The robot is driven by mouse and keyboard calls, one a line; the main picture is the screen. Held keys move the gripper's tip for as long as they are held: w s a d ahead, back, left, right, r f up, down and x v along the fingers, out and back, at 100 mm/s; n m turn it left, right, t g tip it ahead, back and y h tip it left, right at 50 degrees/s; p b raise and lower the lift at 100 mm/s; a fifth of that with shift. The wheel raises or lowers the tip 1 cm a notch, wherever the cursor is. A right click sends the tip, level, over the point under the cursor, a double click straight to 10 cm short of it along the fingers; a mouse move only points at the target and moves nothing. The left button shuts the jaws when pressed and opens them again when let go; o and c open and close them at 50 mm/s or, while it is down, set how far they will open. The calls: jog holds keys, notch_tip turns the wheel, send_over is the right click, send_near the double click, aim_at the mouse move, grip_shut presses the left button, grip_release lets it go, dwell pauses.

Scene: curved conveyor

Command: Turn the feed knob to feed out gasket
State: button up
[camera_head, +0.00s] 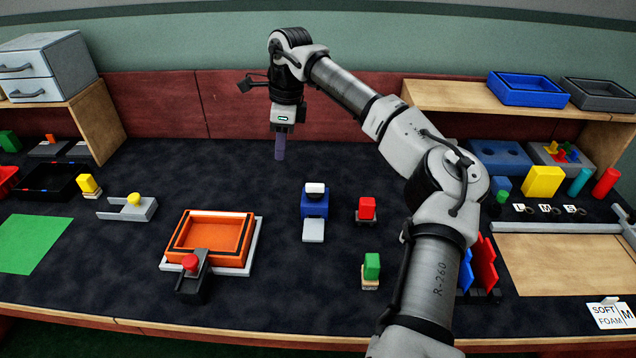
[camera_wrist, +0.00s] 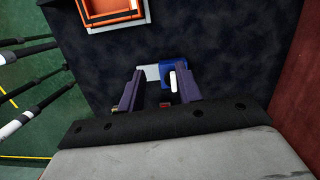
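A blue box-shaped feeder (camera_head: 314,208) with a white knob (camera_head: 316,189) on top stands upright near the middle of the dark bench. A pale flat tray (camera_head: 313,231) extends from its front. My gripper (camera_head: 280,155) points down behind and to the left of the feeder, well above the bench. In the wrist view its fingers (camera_wrist: 158,70) are spread apart with nothing held between them. The blue feeder (camera_wrist: 174,68) and its pale tray (camera_wrist: 149,73) appear beyond the fingertips, and the right finger partly covers the feeder. No gasket is visible on the tray.
An orange tray (camera_head: 209,240) on a pale base stands left of the feeder, with a red-button device (camera_head: 191,273) before it. A red block (camera_head: 367,207) and a green block (camera_head: 371,266) stand to its right. My arm covers part of the bench farther right.

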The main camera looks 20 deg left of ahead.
jog(key=r+h, duration=0.1)
send_over(315, 184)
jog(key=m, duration=0.1)
jog(key=shift+t+h, duration=0.3)
jog(key=shift+t, duration=0.1)
notch_tip(315, 184, down, 14)
jog(key=shift+r+p, duration=0.15)
jog(key=shift+p, duration=0.95)
grip_shut()
